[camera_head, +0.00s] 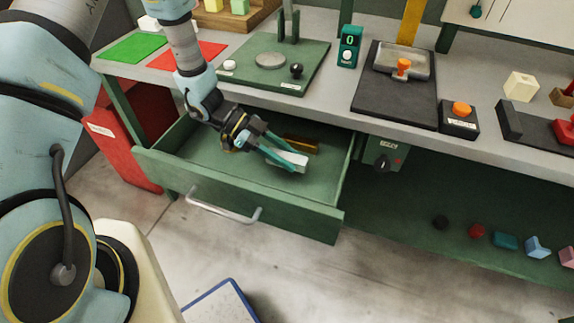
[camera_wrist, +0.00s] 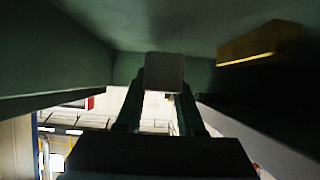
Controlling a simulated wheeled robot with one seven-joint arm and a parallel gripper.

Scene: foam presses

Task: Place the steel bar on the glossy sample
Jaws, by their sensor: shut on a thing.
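The steel bar (camera_head: 293,158) is pale grey and sits between the fingertips of my gripper (camera_head: 284,159) inside the open green drawer (camera_head: 340,188). My gripper is shut on the bar. In the wrist view the bar (camera_wrist: 164,72) shows as a grey block end between the two dark fingers. I cannot tell whether the bar still touches the drawer floor. I cannot tell which thing in view is the glossy sample.
A brass bar (camera_head: 301,144) lies in the drawer just behind the steel bar. The drawer walls surround my gripper. The bench above holds a green press plate (camera_head: 300,62), a black plate (camera_head: 393,103) and an orange button box (camera_head: 459,117). Several coloured pieces lie on the lower shelf.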

